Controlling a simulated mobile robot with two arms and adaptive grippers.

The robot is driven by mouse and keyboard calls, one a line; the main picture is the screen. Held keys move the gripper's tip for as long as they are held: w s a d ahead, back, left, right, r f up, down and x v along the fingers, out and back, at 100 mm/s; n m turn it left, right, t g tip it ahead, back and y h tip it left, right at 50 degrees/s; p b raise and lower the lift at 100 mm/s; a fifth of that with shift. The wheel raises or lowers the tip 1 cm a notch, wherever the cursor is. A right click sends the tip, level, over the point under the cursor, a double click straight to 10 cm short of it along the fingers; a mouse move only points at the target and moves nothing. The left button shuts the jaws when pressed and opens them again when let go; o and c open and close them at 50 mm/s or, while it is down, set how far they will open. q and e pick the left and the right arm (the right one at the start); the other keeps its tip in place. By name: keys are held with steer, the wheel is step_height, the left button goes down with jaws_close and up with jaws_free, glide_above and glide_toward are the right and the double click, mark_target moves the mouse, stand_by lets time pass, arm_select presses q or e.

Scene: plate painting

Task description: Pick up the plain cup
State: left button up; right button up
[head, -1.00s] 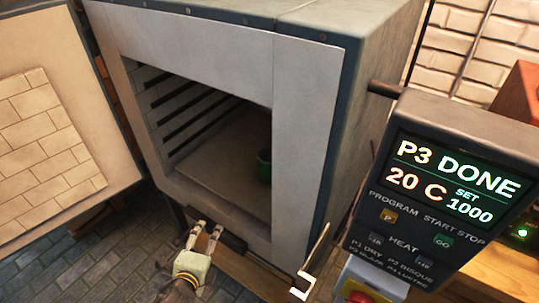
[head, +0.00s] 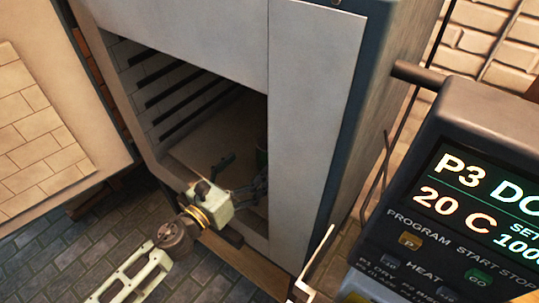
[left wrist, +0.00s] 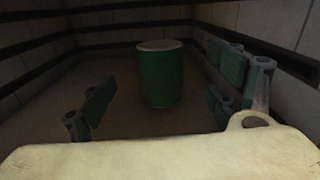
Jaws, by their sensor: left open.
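A green cup (left wrist: 162,78) with a pale rim stands upright on the kiln floor. It shows in the middle of the left wrist view, with no pattern that I can make out. In the head view only a dark sliver of the cup (head: 262,157) shows, partly hidden by the kiln's front frame. My left gripper (head: 243,175) is open and empty at the kiln opening, its fingers reaching inside. In the left wrist view its dark fingers stand left and right of the cup's line, nearer the camera and apart from it.
The kiln (head: 305,120) has slotted side walls close around the opening. Its door (head: 40,130) stands open at left. A control panel (head: 460,200) reading P3 and 20 C stands at right.

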mark_target(260, 156)
arm_select(q)
steer(key=shift+w+d+f+m+h, duration=0.15)
steer(key=shift+d+m+h, duration=0.2)
steer(key=shift+m, duration=0.25)
steer(key=shift+w+d, duration=0.25)
steer(key=x, duration=0.4)
steer(key=p+x, duration=0.1)
steer(key=x, duration=0.1)
steer(key=shift+w+f, duration=0.25)
steer(key=shift+w, duration=0.25)
steer(key=shift+a, duration=0.1)
steer(key=shift+c, duration=0.4)
steer(key=shift+r, duration=0.1)
steer(key=c, duration=1.4)
